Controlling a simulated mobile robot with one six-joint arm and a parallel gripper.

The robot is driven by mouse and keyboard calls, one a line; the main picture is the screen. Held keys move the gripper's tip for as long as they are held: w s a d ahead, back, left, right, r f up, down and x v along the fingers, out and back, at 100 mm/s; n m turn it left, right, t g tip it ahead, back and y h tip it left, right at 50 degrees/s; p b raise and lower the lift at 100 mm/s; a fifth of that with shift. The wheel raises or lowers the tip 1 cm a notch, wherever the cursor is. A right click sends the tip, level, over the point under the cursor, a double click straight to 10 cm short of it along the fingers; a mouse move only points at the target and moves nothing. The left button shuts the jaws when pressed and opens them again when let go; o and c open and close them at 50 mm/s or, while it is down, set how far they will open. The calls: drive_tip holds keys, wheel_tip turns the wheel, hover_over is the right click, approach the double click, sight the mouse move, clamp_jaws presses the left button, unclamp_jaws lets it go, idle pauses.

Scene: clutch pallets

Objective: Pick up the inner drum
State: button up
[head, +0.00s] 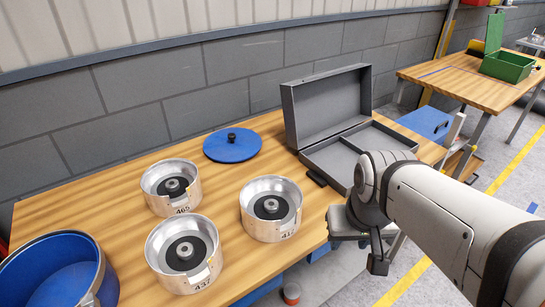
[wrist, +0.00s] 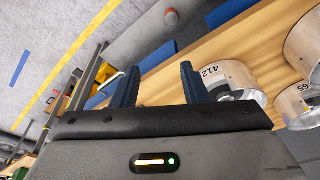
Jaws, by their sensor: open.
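Three silver drums stand on the wooden table: one marked 465 (head: 158,206), one marked 437 (head: 158,270) and one whose number is partly cut off (head: 256,228). Each holds a black hub with a pale centre; I cannot tell which part is the inner drum. My gripper (head: 362,248) is at the table's right edge, to the right of the drums and apart from them. In the wrist view my gripper (wrist: 157,80) is open and empty, with a drum marked 412 (wrist: 240,78) behind its right finger. Another drum (wrist: 298,103) shows at the right.
An open grey case (head: 345,148) stands at the back right of the table (head: 110,190). A blue round lid (head: 218,148) lies at the back, and a blue tub (head: 108,282) stands at the front left. A second table with a green box (head: 505,68) is farther off.

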drive_tip(key=shift+o, duration=0.8)
drive_tip(key=shift+w+a+r, duration=0.15)
drive_tip(key=shift+w+r, duration=0.05)
drive_tip(key=shift+w, duration=0.15)
drive_tip(key=shift+o, duration=1.3)
drive_tip(key=w+a+r+n+p, duration=0.2)
drive_tip(key=w+a+p, duration=0.2)
drive_tip(key=w, duration=0.5)
drive_tip(key=shift+a+g+p, duration=0.3)
drive_tip(key=shift+a, duration=0.55)
drive_tip(key=n+p, duration=0.2)
drive_tip(key=p, duration=0.2)
approach(271, 203)
drive_tip(key=shift+w+d+r+g+y, duration=0.1)
drive_tip(key=shift+w+d+g+y, duration=0.2)
drive_tip(key=shift+w+d+g, duration=0.1)
drive_tip(key=shift+w+a+f+n, duration=0.1)
drive_tip(key=shift+a+f+n, duration=0.15)
drive_tip(key=shift+a+n, duration=0.05)
drive_tip(key=shift+w+f+p, duration=0.2)
drive_tip(key=shift+f+p, duration=0.3)
drive_tip(key=shift+f, duration=3.4)
